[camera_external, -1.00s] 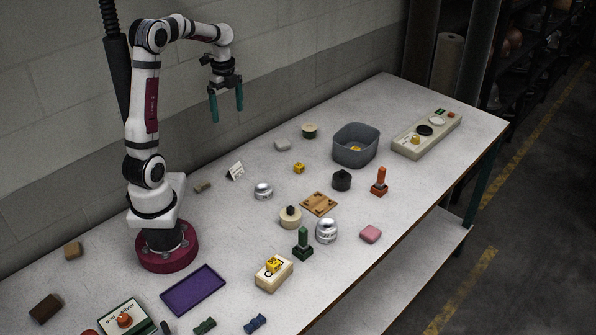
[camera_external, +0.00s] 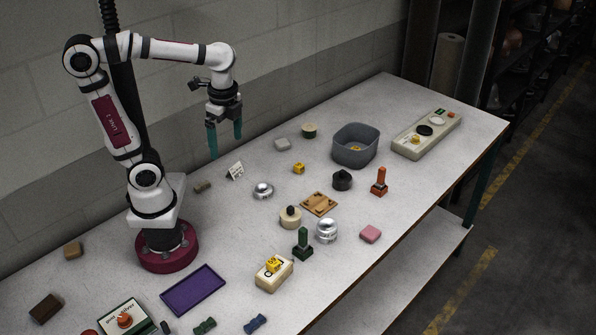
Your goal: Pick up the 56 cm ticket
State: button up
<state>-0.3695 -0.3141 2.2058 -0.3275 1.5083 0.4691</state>
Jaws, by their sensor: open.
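A small white folded card (camera_external: 236,171) with dark marks stands on the table near the back wall, right of my base. It is the only ticket-like thing I make out, but its writing is too small to read, so I cannot tell whether it says 56 cm. My gripper (camera_external: 226,146) has two teal fingers pointing down, spread apart with nothing between them. In the picture it is just above the card, apart from it.
A small tan block (camera_external: 202,186) lies left of the card and a silver dome (camera_external: 263,190) in front right of it. A grey block (camera_external: 282,144), a yellow cube (camera_external: 299,168) and a grey bin (camera_external: 354,157) are farther right. A purple tray (camera_external: 193,290) lies near my base.

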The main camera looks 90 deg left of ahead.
jog(key=s+d+f+n, duration=0.1)
jog(key=s+d+f, duration=0.4)
jog(key=d, duration=0.1)
jog(key=shift+s+d+f+y, duration=0.15)
jog(key=shift+s+y, duration=0.15)
jog(key=shift+y, duration=0.1)
